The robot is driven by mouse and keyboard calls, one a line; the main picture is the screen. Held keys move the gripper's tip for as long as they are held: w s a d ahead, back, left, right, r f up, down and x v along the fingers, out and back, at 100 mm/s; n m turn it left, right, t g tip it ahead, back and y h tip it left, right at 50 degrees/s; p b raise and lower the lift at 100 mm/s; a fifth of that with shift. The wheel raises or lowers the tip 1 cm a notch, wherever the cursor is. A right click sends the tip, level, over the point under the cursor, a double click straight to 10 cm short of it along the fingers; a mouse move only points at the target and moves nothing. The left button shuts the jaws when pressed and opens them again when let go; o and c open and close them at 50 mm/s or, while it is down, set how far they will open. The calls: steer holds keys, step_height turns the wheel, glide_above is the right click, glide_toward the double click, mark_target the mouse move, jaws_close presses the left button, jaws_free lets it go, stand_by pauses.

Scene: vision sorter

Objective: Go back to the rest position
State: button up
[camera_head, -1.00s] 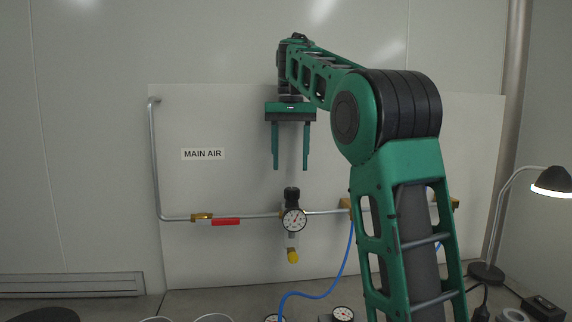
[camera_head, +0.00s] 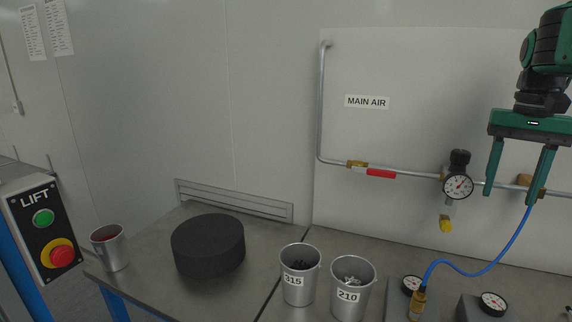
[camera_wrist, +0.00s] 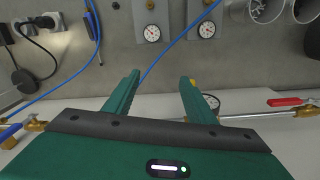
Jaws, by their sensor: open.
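My gripper (camera_head: 511,203) is at the right side of the head view, its two green fingers pointing down, apart and with nothing between them. It is in the air in front of the white wall panel, to the right of the regulator gauge (camera_head: 458,186). In the wrist view my gripper (camera_wrist: 161,78) also has its fingers spread and empty. Beyond them lie the blue hose (camera_wrist: 180,45) and the grey bench top (camera_wrist: 215,62).
Cups marked 315 (camera_head: 298,292) and 210 (camera_head: 348,300) stand on the bench. A black round block (camera_head: 208,246) and another metal cup (camera_head: 109,250) stand left. The red-handled valve (camera_head: 380,174) is on the wall pipe. A LIFT button box (camera_head: 45,225) is far left.

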steer(key=s+a+f, duration=0.2)
steer(key=s+f, duration=0.8)
steer(key=s+a+f, duration=0.2)
steer(key=s+f, duration=0.8)
steer(key=s, duration=0.1)
steer(key=shift+s+n, duration=0.25)
steer(key=shift+n, duration=0.05)
steer(key=shift+w+f, duration=0.3)
steer(key=shift+w, duration=0.35)
stand_by(0.8)
